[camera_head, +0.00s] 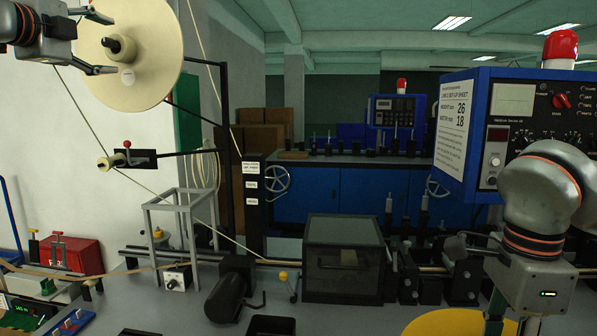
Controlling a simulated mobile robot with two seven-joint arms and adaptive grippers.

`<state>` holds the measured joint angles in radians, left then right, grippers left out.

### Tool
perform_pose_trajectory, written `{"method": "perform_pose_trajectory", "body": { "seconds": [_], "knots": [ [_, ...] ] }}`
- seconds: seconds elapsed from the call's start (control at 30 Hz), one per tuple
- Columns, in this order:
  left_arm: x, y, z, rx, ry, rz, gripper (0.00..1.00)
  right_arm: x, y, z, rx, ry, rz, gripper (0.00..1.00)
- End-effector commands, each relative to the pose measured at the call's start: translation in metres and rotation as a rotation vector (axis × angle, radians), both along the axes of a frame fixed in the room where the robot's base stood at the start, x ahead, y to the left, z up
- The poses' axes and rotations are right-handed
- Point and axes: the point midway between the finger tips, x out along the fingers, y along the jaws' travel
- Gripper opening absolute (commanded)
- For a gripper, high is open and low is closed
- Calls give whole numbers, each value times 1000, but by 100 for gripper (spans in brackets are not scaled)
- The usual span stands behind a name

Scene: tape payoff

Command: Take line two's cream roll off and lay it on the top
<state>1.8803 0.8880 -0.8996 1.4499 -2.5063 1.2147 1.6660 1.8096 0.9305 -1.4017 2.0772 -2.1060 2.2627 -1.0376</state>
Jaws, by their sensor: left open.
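A large cream roll (160,68) hangs upright on a dark spindle (118,47) at the upper left. My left gripper (106,43) is open in front of the roll, one finger above the spindle and one below. I cannot tell whether its fingers touch the roll. The grey bench top (330,318) runs along the bottom. My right gripper (507,327) points down at the lower right; its fingertips are cut off by the frame edge. A yellow-tan disc (438,323) lies partly in view beside it. A blue control box (535,120) carries a sheet headed line 2.
A thin tape strand (145,160) slants down from the left past a small roller (110,162). A grey frame stand (185,215), a dark motor (230,288) and a dark glazed box (343,258) crowd the bench. A red box (75,255) stands at left.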

Motion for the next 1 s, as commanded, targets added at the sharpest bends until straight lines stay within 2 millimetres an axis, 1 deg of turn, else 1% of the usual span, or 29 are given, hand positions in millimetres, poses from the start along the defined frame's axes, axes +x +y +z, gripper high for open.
{"method": "perform_pose_trajectory", "body": {
  "seconds": [0.03,0.3,0.5,0.7,0.97,1.0],
  "knots": [
    [6,-1,0,-1,2,0,61,0,0,4,1,-3,0,4],
    [32,-3,2,-2,0,-1,61,-1,0,15,0,-11,0,4],
    [46,-4,1,0,0,-1,61,-1,0,21,1,-14,0,4],
    [52,-4,0,0,0,0,61,-1,0,22,1,-15,0,4],
    [53,-4,-1,1,0,1,61,-1,0,22,1,-15,0,4],
    [53,-4,-1,1,0,1,55,-1,0,22,1,-15,0,4]
  ]
}}
